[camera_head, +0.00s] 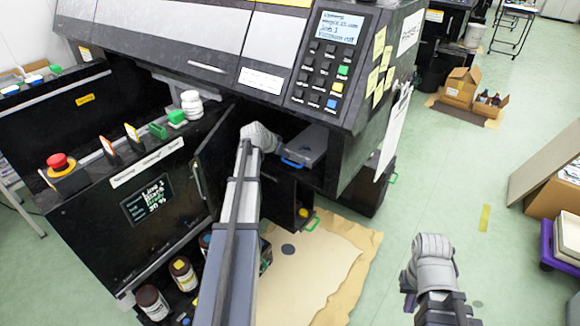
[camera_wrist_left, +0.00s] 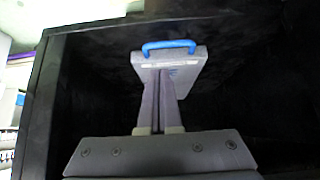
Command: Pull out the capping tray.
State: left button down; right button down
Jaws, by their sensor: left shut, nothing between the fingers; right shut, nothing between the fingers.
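The capping tray is a grey slab with a blue handle (camera_head: 292,163), in the dark opening under the machine's control panel. In the left wrist view the tray (camera_wrist_left: 192,62) shows its front with the blue handle (camera_wrist_left: 168,46) on top of it in the picture. My left gripper (camera_wrist_left: 160,82) is shut and empty, its fingers pointing towards the tray front, below the handle in the picture; whether they touch is unclear. My right gripper (camera_head: 409,290) is shut, away over the floor at the lower right.
A panel with a red button (camera_head: 58,160) and a display stands left of the opening. Brown bottles (camera_head: 183,272) stand low by my left arm. A tan mat (camera_head: 320,262) lies on the floor. Boxes (camera_head: 460,86) stand at the far right.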

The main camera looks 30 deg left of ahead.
aim_at(294, 161)
pick_arm(q)
jog(key=b+x, duration=0.2)
jog(key=x, duration=0.1)
jog(key=a+b+x, duration=0.1)
jog(key=b+x, duration=0.2)
jog(key=a+b+x, duration=0.1)
jog(key=b+x, duration=0.1)
jog(key=x, duration=0.2)
jog(key=shift+w+a+b, duration=0.1)
jog(key=shift+b, duration=0.2)
jog(key=s+a, duration=0.1)
jog(key=s, duration=2)
jog(key=shift+a, duration=0.3)
jog(key=shift+s+r, duration=0.1)
jog(key=shift+s, duration=0.05)
